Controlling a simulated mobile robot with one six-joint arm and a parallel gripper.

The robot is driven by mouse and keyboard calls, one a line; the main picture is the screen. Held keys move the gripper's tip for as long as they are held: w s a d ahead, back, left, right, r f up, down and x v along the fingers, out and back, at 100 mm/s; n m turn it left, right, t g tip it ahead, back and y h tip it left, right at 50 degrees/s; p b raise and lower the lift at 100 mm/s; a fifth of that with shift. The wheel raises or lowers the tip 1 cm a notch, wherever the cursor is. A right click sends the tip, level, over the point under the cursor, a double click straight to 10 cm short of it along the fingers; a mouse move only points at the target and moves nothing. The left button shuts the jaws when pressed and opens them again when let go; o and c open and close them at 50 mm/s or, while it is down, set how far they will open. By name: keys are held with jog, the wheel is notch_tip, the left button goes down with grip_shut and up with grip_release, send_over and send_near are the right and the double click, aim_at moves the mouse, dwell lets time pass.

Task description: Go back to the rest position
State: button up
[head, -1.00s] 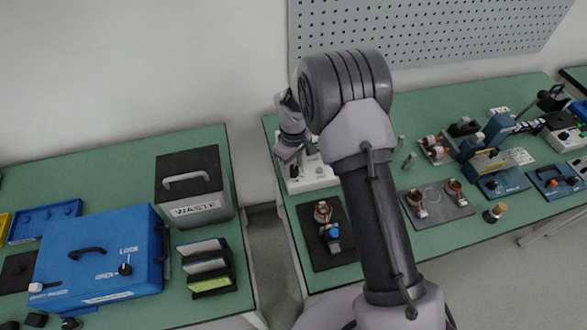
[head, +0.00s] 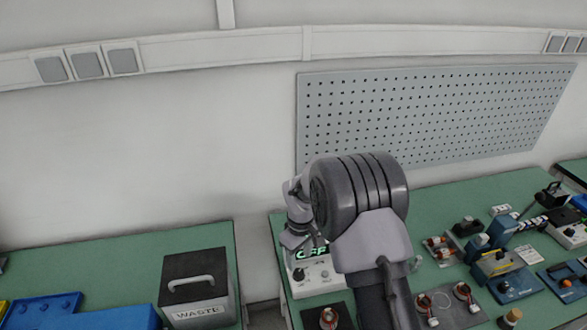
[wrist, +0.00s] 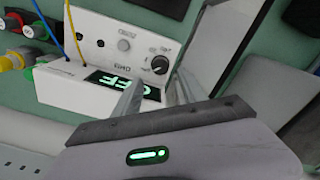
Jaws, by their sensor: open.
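My arm (head: 360,200) rises in front of the right bench, with its wrist (head: 297,225) beside a white device (head: 315,278). In the wrist view, my gripper (wrist: 157,92) has its fingers apart with nothing between them. The white device (wrist: 110,55) lies beyond the fingertips there; its display reads OFF and it has a black knob. I cannot tell whether the fingers touch it. The fingertips are hard to make out in the head view.
A grey waste bin (head: 200,285) and a blue case (head: 110,318) are on the left bench. A pegboard (head: 420,110) hangs behind the right bench. Motor parts (head: 440,305) and test devices crowd its right side. A gap separates the benches.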

jog(key=s+d+r+m+t+y+b, duration=0.1)
jog(key=s+d+r+m+t+b, duration=0.15)
jog(key=s+r, duration=0.45)
jog(key=s+d+r+m+t+b, duration=0.1)
jog(key=s+d+r+m+b, duration=0.25)
jog(key=r, duration=0.65)
jog(key=s+d+m+t+y+b, duration=0.1)
jog(key=s+m+b, duration=0.3)
jog(key=s, duration=1.4)
jog(key=r+m+t, duration=0.1)
jog(key=m, duration=0.2)
jog(key=shift+s+b, duration=0.35)
